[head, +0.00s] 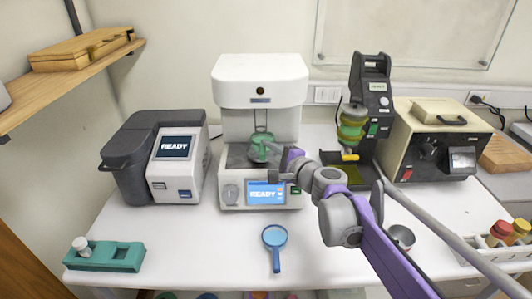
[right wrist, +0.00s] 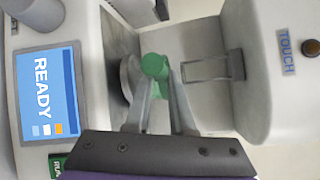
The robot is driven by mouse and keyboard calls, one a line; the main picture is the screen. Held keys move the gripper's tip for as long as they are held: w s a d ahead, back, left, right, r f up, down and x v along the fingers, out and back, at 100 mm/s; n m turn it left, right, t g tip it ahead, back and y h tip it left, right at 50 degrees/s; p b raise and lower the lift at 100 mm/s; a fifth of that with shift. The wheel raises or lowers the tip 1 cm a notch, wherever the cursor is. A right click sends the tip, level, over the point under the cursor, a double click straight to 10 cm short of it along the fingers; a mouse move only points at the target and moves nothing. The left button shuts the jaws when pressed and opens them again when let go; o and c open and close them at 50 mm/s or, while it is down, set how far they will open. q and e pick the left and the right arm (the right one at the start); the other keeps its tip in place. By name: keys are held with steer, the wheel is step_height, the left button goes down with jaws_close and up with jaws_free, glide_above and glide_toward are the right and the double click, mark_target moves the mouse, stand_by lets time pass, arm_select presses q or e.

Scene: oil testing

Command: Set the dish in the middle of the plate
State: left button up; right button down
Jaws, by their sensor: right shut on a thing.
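The dish shows as a green, round thing (head: 262,148) low in the open bay of the white machine (head: 260,80). In the right wrist view its green part (right wrist: 154,65) sits between the fingertips. My right gripper (right wrist: 160,82) is shut on it. In the head view this gripper (head: 276,160) reaches into the bay from the right. The grey plate (head: 238,160) lies at the bottom of the bay, under the dish. A grey round edge (right wrist: 129,78) shows beside the fingers. I cannot tell whether the dish touches the plate. My left gripper is not in view.
A metal bracket (right wrist: 212,68) hangs from the machine's upper part, close to the dish. The machine's screen (head: 266,193) reads READY. A grey machine (head: 175,160) stands to the left and a black stand (head: 372,100) to the right. A blue magnifier (head: 275,240) lies in front.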

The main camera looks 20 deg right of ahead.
steer(key=shift+w+a+f, duration=0.15)
steer(key=shift+w+f, duration=0.3)
steer(key=shift+f, duration=0.35)
steer(key=shift+s, duration=0.15)
steer(key=shift+f, duration=0.1)
steer(key=c, duration=1.1)
jaws_free()
steer(key=shift+o, duration=0.2)
